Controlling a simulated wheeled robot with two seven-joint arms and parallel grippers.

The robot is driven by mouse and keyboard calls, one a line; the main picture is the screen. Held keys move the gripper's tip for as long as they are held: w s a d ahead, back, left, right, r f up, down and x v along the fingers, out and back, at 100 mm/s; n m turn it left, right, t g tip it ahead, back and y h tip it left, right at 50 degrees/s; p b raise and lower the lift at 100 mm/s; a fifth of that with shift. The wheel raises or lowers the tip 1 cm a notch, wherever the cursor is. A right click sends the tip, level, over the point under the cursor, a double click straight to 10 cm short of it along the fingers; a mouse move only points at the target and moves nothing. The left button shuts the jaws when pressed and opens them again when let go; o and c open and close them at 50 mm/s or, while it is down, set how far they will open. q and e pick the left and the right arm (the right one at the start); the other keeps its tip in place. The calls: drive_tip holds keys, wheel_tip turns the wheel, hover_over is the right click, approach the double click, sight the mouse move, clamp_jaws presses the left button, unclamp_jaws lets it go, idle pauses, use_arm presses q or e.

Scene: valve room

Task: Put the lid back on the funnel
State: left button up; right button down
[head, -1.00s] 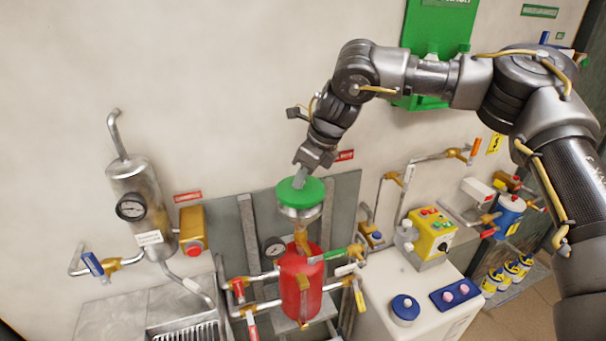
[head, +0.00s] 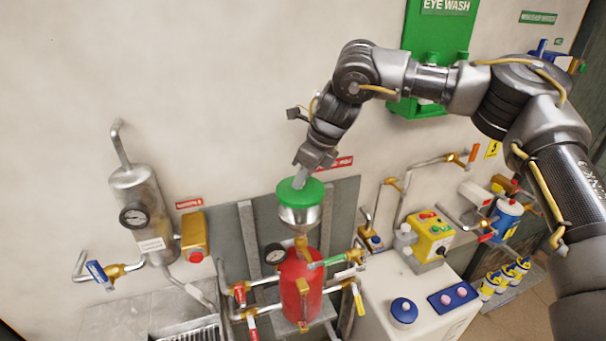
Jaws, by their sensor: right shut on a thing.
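The green lid (head: 299,194) sits at the top of the metal funnel (head: 300,218), covering its mouth; I cannot tell whether it is fully seated. The funnel stands above the red tank (head: 300,283). My right gripper (head: 299,178) points down at the lid from above and is shut on it, at its top. The fingertips and the grip itself are small and partly hidden. My left gripper is not in view.
Around the red tank are pipes with valve handles, such as a green one (head: 334,261), and a pressure gauge (head: 275,254). A white cabinet (head: 385,310) with a yellow control box (head: 431,236) stands to the right. A steel cylinder (head: 143,205) hangs at left.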

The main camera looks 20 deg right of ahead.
sight(304, 189)
wheel_tip(304, 189, down, 3)
drive_tip(key=shift+b, duration=0.9)
drive_tip(key=shift+f+b, duration=0.4)
drive_tip(key=shift+f, duration=0.4)
drive_tip(key=shift+f, duration=0.1)
idle(1.1)
drive_tip(key=c, duration=0.7)
unclamp_jaws()
drive_tip(key=shift+p, duration=0.35)
